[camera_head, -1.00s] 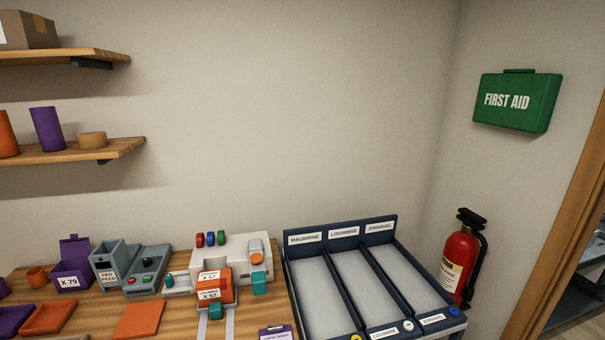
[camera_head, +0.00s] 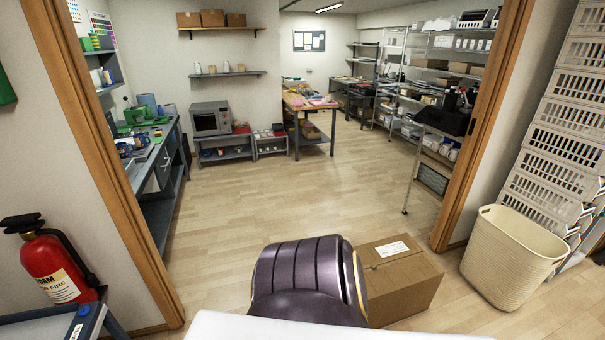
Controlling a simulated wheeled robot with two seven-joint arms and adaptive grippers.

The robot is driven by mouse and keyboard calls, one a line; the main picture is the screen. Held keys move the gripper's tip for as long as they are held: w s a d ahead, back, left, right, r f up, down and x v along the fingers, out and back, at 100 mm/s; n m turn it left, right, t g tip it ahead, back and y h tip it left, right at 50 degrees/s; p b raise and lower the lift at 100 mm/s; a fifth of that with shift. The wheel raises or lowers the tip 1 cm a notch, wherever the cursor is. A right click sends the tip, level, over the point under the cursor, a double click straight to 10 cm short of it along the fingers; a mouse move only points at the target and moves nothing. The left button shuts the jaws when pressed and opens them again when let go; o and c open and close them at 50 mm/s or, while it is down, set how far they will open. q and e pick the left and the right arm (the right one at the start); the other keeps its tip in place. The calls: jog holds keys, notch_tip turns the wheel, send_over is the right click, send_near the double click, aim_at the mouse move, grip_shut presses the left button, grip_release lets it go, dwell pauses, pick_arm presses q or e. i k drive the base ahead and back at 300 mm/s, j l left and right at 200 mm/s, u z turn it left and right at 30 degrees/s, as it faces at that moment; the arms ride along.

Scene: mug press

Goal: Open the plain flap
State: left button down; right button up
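A closed brown cardboard box (camera_head: 407,296) stands on the wooden floor in the head view, just right of the bottom middle. A white label (camera_head: 392,249) lies on the far part of its top, and the nearer part of the top (camera_head: 408,271) looks plain. Both parts look flat and down. Neither gripper is in view.
A cream basket (camera_head: 510,260) stands right of the box, beside stacked white crates (camera_head: 570,145). A wooden door frame (camera_head: 105,165) rises at left, with a fire extinguisher (camera_head: 55,265) beside it. Open floor (camera_head: 300,195) lies beyond the doorway.

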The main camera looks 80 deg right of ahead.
aim_at(389, 277)
jog(key=z, duration=3.75)
